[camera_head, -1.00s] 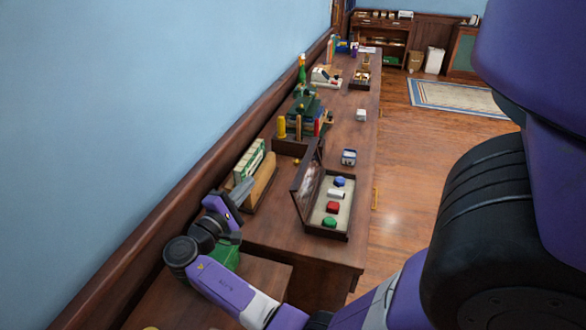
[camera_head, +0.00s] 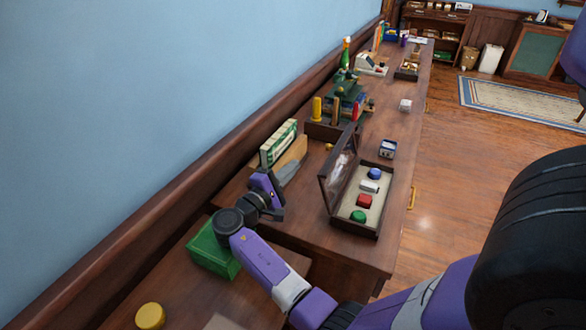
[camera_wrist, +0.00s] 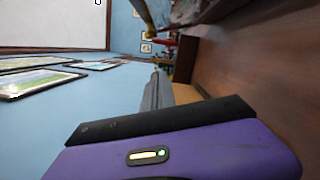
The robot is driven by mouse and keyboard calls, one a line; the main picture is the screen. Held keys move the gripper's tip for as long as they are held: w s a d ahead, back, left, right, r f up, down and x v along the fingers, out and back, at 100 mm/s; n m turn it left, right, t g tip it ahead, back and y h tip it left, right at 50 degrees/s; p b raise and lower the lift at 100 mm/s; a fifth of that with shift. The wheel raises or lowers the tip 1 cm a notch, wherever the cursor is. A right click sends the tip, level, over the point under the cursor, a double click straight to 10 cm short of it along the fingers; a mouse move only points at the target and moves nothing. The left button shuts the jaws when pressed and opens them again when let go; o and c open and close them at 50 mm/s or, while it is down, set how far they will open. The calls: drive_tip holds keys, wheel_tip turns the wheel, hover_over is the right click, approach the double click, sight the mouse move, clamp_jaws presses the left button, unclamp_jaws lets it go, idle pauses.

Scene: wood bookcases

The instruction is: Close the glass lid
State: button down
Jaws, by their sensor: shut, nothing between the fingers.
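The display case (camera_head: 349,224) is a dark wooden box with a pale lining on the long table. Its dark-framed glass lid (camera_head: 339,168) stands open, tilted up along the case's left side. Blue, white, red and green pieces lie inside the case. My gripper (camera_head: 294,169) is to the left of the lid, apart from it, with its grey fingers shut and empty. In the wrist view the grey fingers (camera_wrist: 154,92) point away from the purple gripper body. I cannot clearly make out the lid in the wrist view.
A wooden board (camera_head: 293,152) and a green-and-white box (camera_head: 279,143) lie near my fingers by the wall. A green box (camera_head: 213,252) is beside my wrist. A small blue-and-white box (camera_head: 387,149) stands beyond the case. The floor (camera_head: 440,200) right of the table is open.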

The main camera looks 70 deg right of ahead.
sight(339, 163)
drive_tip(key=s+d+r+p, duration=0.2)
drive_tip(key=s+d, duration=0.3)
drive_tip(key=d, duration=0.1)
drive_tip(key=shift+s+d+p, duration=0.15)
drive_tip(key=shift+s+p, duration=0.2)
idle(0.3)
